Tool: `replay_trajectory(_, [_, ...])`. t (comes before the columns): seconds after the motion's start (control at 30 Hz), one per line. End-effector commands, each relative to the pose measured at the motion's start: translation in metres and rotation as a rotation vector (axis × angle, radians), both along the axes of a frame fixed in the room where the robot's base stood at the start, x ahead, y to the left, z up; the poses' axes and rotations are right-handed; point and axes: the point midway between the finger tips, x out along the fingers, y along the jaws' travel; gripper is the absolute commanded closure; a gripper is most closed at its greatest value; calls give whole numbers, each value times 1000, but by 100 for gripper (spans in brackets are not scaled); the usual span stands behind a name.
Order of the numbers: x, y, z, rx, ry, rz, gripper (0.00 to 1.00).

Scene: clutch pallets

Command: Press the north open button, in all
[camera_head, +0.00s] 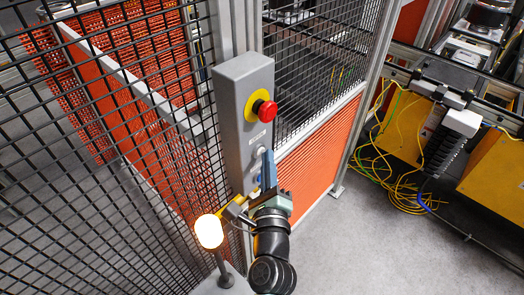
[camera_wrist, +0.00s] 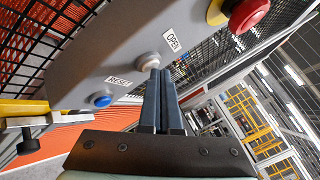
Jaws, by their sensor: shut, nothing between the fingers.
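A grey control box (camera_head: 238,128) hangs on the fence post. In the wrist view it carries a white button (camera_wrist: 148,61) beside an OPEN label (camera_wrist: 172,40), and a blue button (camera_wrist: 101,100) beside a RESET label (camera_wrist: 118,80). The white button also shows in the head view (camera_head: 260,150). My gripper (camera_wrist: 158,72) is shut and empty, with its fingertips at the lower right edge of the white button. I cannot tell whether they touch it. In the head view my gripper (camera_head: 266,156) stands upright in front of the box's lower half, partly hiding the blue button.
A red emergency-stop knob (camera_head: 266,110) on a yellow base sits higher on the box. Black mesh fence (camera_head: 90,130) runs to the left, with orange panels (camera_head: 312,155) behind. A lit lamp (camera_head: 209,231) stands left of my arm. Grey floor at right is open, with loose cables (camera_head: 385,170).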

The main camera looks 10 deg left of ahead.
Motion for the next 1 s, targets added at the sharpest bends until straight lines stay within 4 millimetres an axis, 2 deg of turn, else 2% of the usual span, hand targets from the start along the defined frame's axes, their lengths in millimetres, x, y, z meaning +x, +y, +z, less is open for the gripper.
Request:
replay_trajectory(0.67, [3,5,0,0,-1,2,100])
replay_trajectory(1.0, [-6,-8,-2,1,0,0,100])
